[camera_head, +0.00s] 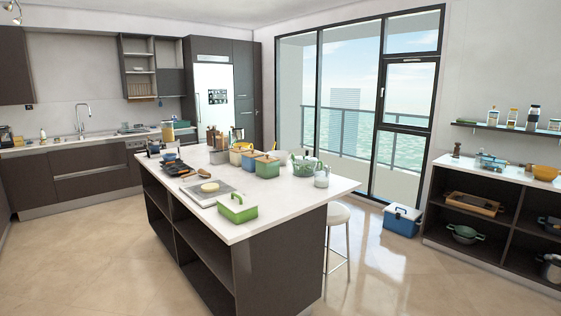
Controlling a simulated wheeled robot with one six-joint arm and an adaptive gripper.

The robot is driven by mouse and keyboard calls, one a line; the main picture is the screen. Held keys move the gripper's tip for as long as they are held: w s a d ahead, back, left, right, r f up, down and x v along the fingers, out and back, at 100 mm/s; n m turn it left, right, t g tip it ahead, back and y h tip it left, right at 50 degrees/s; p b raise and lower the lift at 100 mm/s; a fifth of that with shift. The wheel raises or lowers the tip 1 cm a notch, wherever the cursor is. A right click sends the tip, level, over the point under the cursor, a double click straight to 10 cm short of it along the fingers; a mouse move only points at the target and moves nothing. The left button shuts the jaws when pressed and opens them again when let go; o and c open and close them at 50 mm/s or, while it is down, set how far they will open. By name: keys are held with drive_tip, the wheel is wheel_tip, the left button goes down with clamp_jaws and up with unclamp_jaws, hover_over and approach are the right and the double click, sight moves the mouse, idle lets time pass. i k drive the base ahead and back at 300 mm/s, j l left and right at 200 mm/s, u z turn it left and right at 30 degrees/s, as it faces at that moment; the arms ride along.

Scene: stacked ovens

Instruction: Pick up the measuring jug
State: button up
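A clear, pale vessel (321,177) stands upright near the right edge of the white-topped kitchen island (300,200). It looks like the measuring jug, but it is too small to be sure. A green pot (304,167) stands just left of and behind it. My gripper is not in view, and no part of my arm shows near the island.
Several lidded boxes stand mid-island, and a green box (237,208) sits at its front. A white stool (338,214) stands at the island's right side. A blue cooler (402,220) is by the window. Dark shelves (480,237) line the right wall. The floor in front is clear.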

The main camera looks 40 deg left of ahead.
sight(321, 173)
drive_tip(key=i+j+u, duration=0.1)
drive_tip(key=i+u, duration=0.4)
drive_tip(key=i, duration=3.75)
drive_tip(key=i+j, duration=0.1)
drive_tip(key=j, duration=0.2)
drive_tip(key=i+j, duration=0.1)
drive_tip(key=j, duration=0.2)
